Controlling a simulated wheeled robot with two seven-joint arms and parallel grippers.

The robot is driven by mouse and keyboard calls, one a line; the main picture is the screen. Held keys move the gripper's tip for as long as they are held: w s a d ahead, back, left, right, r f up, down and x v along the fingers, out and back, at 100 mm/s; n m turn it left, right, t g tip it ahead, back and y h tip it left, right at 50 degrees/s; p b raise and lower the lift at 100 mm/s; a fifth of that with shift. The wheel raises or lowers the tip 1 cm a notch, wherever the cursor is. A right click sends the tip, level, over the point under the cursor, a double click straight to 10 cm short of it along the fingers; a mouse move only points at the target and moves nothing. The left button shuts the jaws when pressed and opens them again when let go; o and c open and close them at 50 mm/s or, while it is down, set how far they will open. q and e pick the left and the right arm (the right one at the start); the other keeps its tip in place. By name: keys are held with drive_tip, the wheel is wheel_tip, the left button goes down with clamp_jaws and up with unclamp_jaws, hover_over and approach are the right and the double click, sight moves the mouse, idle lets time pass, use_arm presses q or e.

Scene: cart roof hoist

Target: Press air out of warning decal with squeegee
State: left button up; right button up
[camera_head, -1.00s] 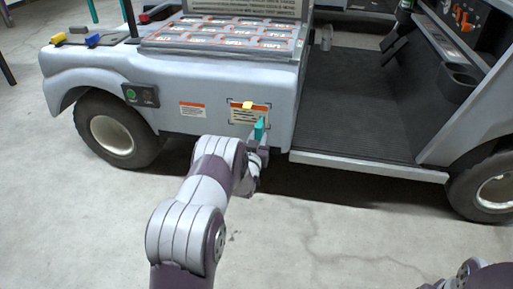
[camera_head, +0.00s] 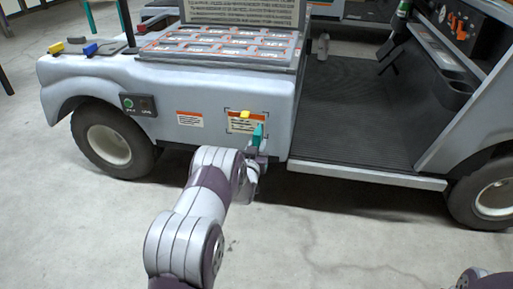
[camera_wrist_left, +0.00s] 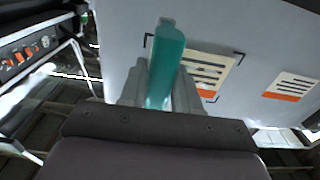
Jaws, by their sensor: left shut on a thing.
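The warning decal (camera_head: 240,126), pale with dark lines and an orange band on top, is on the cart's grey side panel inside black corner marks. In the left wrist view the decal (camera_wrist_left: 206,70) appears upside down, partly hidden. My left gripper (camera_head: 256,146) is shut on a teal squeegee (camera_head: 258,133), held at the decal's lower right in the head view. The squeegee (camera_wrist_left: 167,62) stands up between the fingers (camera_wrist_left: 160,95) in the wrist view. Whether it touches the decal I cannot tell. A small yellow piece (camera_head: 245,114) shows at the decal's top edge. My right gripper is out of view.
A second decal (camera_head: 190,119) is left of the first. The cart's step (camera_head: 368,175) and open footwell lie to the right. The concrete floor in front is mostly clear.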

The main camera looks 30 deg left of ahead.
use_arm(q)
drive_tip(key=shift+w, duration=0.35)
drive_tip(key=shift+a, duration=0.2)
drive_tip(key=s+a, duration=0.1)
drive_tip(key=a, duration=0.5)
drive_tip(key=shift+s+a+b, duration=0.3)
drive_tip(key=shift+a, duration=0.05)
drive_tip(key=shift+w+d+r+p, duration=0.15)
drive_tip(key=shift+w+d, duration=0.15)
drive_tip(key=shift+d, duration=0.85)
drive_tip(key=shift+w+d+f+p, duration=0.15)
drive_tip(key=shift+w+d, duration=0.1)
drive_tip(key=shift+d, duration=0.95)
drive_tip(key=shift+w+d+r+p, duration=0.15)
drive_tip(key=shift+w+d, duration=0.15)
drive_tip(key=shift+d, duration=0.85)
